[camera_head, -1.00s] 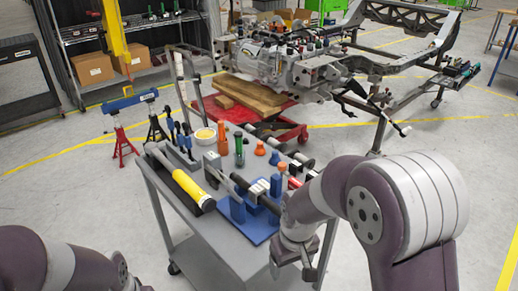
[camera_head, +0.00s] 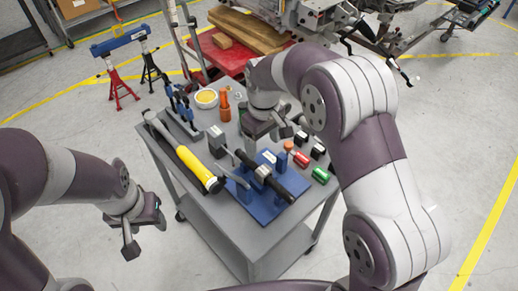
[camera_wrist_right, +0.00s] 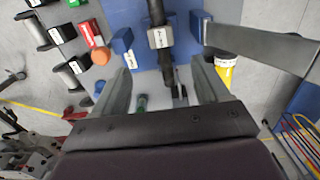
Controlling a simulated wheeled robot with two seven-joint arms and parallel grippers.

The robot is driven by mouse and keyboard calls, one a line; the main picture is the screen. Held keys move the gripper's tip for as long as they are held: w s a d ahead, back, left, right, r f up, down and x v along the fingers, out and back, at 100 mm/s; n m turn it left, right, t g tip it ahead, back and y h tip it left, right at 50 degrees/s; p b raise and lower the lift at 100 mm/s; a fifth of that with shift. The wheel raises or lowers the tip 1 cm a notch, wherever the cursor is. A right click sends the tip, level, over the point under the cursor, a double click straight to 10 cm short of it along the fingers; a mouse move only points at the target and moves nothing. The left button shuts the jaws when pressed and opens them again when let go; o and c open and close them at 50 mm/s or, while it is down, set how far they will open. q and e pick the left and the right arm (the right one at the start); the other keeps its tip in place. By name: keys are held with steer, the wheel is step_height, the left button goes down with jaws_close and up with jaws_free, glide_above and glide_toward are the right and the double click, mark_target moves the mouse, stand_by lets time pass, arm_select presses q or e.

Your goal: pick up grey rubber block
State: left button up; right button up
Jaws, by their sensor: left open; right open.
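What looks like the grey rubber block (camera_head: 216,138) stands on the cart top between the yellow-handled tool and the blue fixture. In the right wrist view a long grey block (camera_wrist_right: 262,44) shows at the upper right, apart from the fingers. My right gripper (camera_head: 262,128) is over the cart, to the right of the block; its fingers are partly hidden by the arm in the head view. In its wrist view the right gripper (camera_wrist_right: 160,85) is open and nothing is between its fingertips. My left gripper (camera_head: 145,236) is open and empty, left of the cart.
The grey cart (camera_head: 222,232) carries a blue fixture (camera_head: 262,208) with a black shaft, a yellow-handled tool (camera_head: 185,165), orange bottle (camera_head: 224,108), yellow bowl (camera_head: 206,98), and red and green cylinders at right.

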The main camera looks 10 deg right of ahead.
glide_above(262, 168)
steer(key=f, duration=0.4)
steer(key=shift+s+d+f, duration=0.1)
steer(key=shift+s+f, duration=0.1)
steer(key=shift+s, duration=0.1)
step_height(262, 168, down, 7)
steer(key=shift+w+r+p, duration=0.15)
steer(key=shift+p, duration=0.5)
steer(key=shift+w+f, duration=0.1)
steer(key=shift+f, duration=0.35)
arm_select(q)
steer(key=shift+s+r, duration=0.15)
steer(key=shift+r, duration=0.7)
arm_select(e)
steer(key=c, duration=1.3)
